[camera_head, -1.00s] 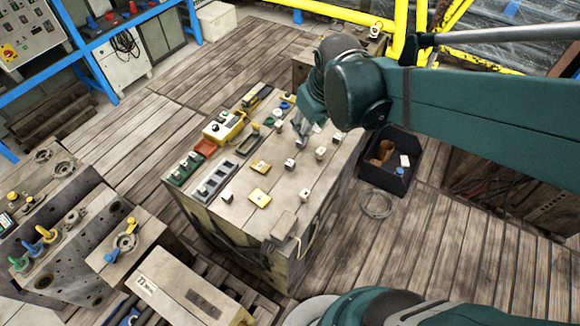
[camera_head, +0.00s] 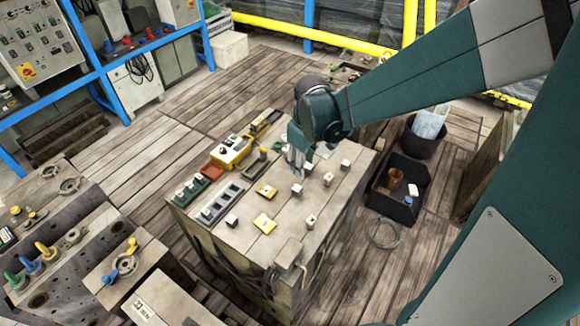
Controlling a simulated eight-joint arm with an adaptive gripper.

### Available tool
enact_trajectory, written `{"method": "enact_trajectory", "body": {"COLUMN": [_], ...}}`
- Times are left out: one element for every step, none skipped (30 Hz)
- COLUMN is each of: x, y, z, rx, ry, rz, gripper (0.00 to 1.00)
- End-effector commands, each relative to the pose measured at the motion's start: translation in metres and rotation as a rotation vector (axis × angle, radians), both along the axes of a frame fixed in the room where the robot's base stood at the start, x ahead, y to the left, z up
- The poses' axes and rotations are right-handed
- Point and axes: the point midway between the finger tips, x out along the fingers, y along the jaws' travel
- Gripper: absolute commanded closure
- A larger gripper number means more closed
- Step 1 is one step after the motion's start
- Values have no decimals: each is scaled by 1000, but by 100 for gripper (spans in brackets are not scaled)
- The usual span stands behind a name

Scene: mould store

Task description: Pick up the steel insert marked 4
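Several small pale steel inserts stand on the wooden top of a block-like bench (camera_head: 270,240). One insert (camera_head: 297,190) is just below my gripper, others are to the right (camera_head: 328,179), farther right (camera_head: 345,164), at the front right (camera_head: 311,220) and at the front left (camera_head: 232,220). Dark marks show on some faces, but I cannot read which is 4. My gripper (camera_head: 298,172) points down over the bench, close above or behind the nearest insert. Its fingers are too small here to tell their opening, and no insert is clearly between them.
A black bin (camera_head: 384,207) stands on the floor to the right. The front middle of the bench top is mostly clear.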

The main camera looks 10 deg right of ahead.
Motion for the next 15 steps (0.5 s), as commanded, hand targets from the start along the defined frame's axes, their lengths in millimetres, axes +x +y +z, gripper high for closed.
{"method": "enact_trajectory", "body": {"x": [5, 7, 9, 11, 13, 16, 17, 19, 21, 22, 24, 25, 27, 27, 28], "y": [2, 2, 3, 4, 5, 6, 6, 7, 8, 8, 9, 10, 10, 11, 11], "z": [-10, -15, -22, -27, -32, -39, -44, -50, -56, -61, -66, -72, -76, -80, -84], "rx": [-2, -4, -6, -7, -8, -10, -11, -12, -13, -15, -15, -16, -17, -17, -18], "ry": [12, 19, 28, 34, 41, 51, 57, 64, 73, 80, 85, 93, 98, 104, 110], "rz": [14, 24, 36, 45, 54, 67, 75, 84, 97, 105, 112, 122, 130, 137, 144], "gripper": [63, 63, 63, 63, 63, 63, 63, 63, 63, 63, 63, 63, 63, 63, 63]}}
